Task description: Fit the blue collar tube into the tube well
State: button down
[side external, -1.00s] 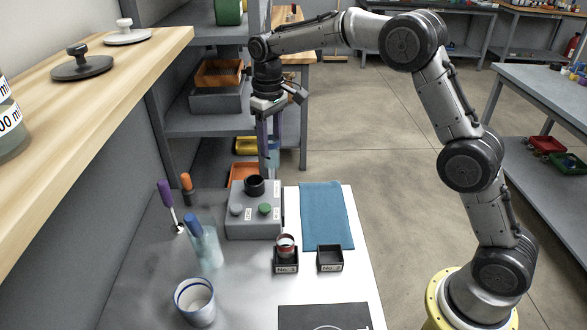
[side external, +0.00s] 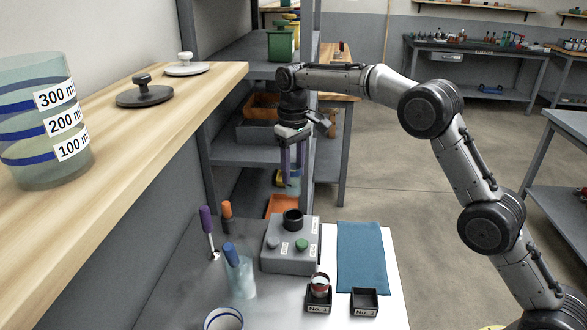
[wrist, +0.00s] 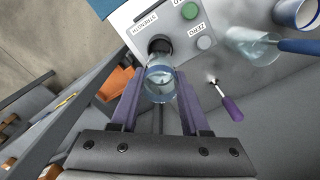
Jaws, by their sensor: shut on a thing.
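The clear tube with a bluish collar (wrist: 160,86) is between the two purple fingers of my gripper (wrist: 160,100) in the wrist view. My gripper (side external: 291,184) is shut on it, and the tube is partly hidden by the fingers in the side view. The tube well is a black ring (side external: 293,217) on top of the grey box. In the wrist view the well (wrist: 160,44) shows just beyond the tube, at the box's edge. The tube is held above the box, apart from the well as far as the side view shows.
The grey box (side external: 276,254) has a grey and a green knob. A glass with a blue-handled tool (side external: 241,279), a purple-handled tool (side external: 207,222) and an orange-handled one (side external: 227,212) stand left. Boxes No. 1 (side external: 318,301) and No. 2 (side external: 364,303) and a blue cloth (side external: 362,258) lie right.

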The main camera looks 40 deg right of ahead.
aim_at(293, 189)
jog(key=shift+f, duration=2.85)
jog(key=shift+f, duration=2.15)
jog(key=shift+c, duration=1.5)
grip_release()
notch_tip(293, 189, up, 14)
jog(key=shift+f, duration=0.1)
